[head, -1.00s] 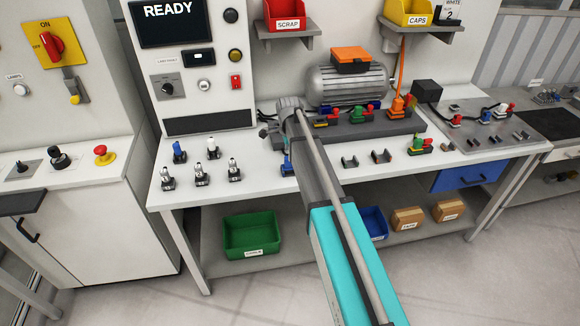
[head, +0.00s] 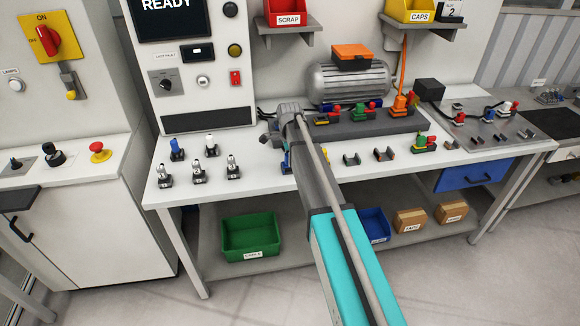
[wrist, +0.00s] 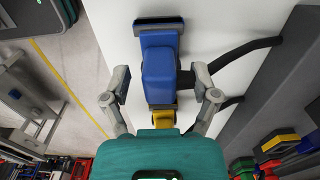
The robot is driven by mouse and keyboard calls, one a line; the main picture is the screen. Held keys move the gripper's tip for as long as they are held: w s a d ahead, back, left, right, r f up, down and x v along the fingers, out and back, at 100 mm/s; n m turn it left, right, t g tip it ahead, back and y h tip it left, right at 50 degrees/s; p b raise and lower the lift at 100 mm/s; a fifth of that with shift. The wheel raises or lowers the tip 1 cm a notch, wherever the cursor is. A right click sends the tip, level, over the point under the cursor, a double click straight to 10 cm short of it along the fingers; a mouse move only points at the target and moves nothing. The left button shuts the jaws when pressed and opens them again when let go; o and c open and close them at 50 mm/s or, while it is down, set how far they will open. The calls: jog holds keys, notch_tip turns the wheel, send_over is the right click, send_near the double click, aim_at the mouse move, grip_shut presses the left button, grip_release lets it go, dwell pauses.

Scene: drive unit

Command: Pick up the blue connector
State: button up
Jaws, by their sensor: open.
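A blue connector (wrist: 160,72) is in the upper middle of the wrist view, with a dark-edged end at the top and a yellow part (wrist: 162,122) below it. My gripper (wrist: 161,76) is open, with one finger on each side of the connector and a visible gap at both sides. In the head view a blue piece (head: 286,161) shows beside my arm at the bench's front edge, mostly hidden by the arm. Another blue-topped connector (head: 177,149) stands upright at the left of the bench.
Several white-topped connectors (head: 198,172) stand at the bench's left. A grey block (head: 400,122) with coloured connectors and a motor (head: 347,82) are behind my arm. Small dark clips (head: 384,154) lie to the right. Dark cables (wrist: 250,47) run right of the blue connector.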

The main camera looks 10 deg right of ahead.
jog(key=shift+f, duration=0.35)
dwell(0.4)
grip_shut()
